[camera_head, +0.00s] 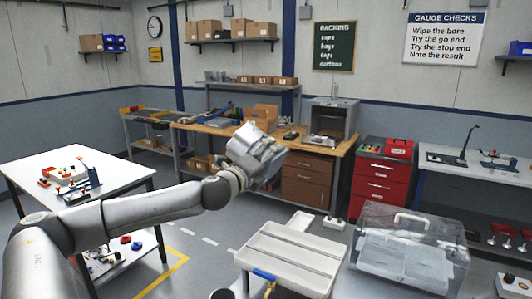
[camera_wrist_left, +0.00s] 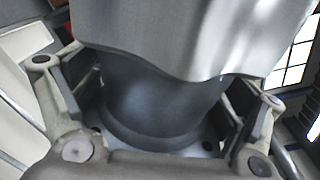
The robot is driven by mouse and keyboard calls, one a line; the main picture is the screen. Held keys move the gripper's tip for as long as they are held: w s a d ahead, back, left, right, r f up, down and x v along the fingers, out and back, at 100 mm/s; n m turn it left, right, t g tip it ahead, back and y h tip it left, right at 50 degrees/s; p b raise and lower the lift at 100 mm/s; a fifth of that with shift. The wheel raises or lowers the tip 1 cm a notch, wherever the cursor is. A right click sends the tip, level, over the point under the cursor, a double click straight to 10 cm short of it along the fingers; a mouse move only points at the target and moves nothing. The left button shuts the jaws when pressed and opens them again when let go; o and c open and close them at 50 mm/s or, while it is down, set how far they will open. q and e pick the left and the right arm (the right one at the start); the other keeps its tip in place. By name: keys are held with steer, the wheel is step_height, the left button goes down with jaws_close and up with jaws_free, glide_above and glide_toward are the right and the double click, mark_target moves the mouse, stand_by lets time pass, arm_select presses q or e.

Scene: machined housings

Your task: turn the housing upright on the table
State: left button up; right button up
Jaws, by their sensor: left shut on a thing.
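The housing (camera_head: 250,145) is a silvery grey machined part, held tilted in the air in the middle of the head view. My left gripper (camera_head: 240,172) is shut on it, with the arm coming in from the left. In the left wrist view the housing (camera_wrist_left: 190,35) fills the top, with a smooth, wavy-edged metal side and a dark rounded hollow below. The gripper fingers (camera_wrist_left: 160,105) show to the left and right of it; their exact contact is partly hidden. A white table (camera_head: 25,172) stands at the left. My right gripper is not in view.
A wooden workbench (camera_head: 335,150) with tools and boxes stands behind the housing. A red drawer cabinet (camera_head: 380,185) is to its right. A pale tray (camera_head: 290,262) and a clear lidded box (camera_head: 410,245) are at the front. Grey floor shows below the arm.

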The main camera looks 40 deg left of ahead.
arm_select(q)
steer(key=m+p, duration=0.1)
steer(key=m, duration=0.1)
steer(key=r+m+p, duration=0.1)
steer(key=m+p, duration=0.4)
steer(key=m, duration=0.2)
steer(key=shift+f, duration=0.1)
steer(key=shift+m+p, duration=0.4)
steer(key=shift+m, duration=0.2)
steer(key=shift+f+m, duration=0.2)
steer(key=shift+m, duration=0.9)
